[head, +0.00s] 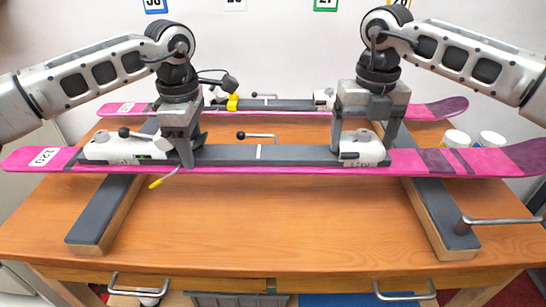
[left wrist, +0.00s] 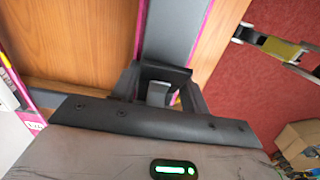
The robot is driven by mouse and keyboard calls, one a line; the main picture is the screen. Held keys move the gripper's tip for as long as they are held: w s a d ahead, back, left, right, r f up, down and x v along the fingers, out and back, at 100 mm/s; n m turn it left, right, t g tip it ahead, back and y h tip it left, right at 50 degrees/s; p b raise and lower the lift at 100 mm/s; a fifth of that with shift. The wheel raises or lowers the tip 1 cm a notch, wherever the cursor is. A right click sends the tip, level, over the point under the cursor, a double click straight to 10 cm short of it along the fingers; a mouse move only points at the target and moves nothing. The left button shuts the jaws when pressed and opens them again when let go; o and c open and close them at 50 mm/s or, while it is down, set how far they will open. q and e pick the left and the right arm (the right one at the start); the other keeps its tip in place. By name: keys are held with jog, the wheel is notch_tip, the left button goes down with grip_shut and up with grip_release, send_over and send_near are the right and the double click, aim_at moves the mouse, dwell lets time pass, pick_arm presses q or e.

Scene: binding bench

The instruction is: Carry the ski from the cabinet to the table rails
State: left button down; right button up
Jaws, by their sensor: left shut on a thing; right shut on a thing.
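A pink ski (head: 270,170) with a grey middle plate and white bindings spans the front of the table, above two dark-topped rails, the left rail (head: 92,228) and the right rail (head: 440,225). I cannot tell whether it touches them. My left gripper (head: 187,150) is shut on it beside the left binding (head: 115,147). My right gripper (head: 378,135) is shut on it by the right binding (head: 360,150). In the left wrist view the left gripper (left wrist: 165,88) straddles the ski (left wrist: 178,30); its fingertips are partly hidden.
A second pink ski (head: 290,106) lies across the rails at the back. Two white jars (head: 490,139) stand at the back right. A grey-handled clamp lever (head: 500,220) sticks out at the right rail. The wooden table (head: 270,225) is clear between the rails.

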aim_at(356, 166)
jog(key=shift+a, duration=0.1)
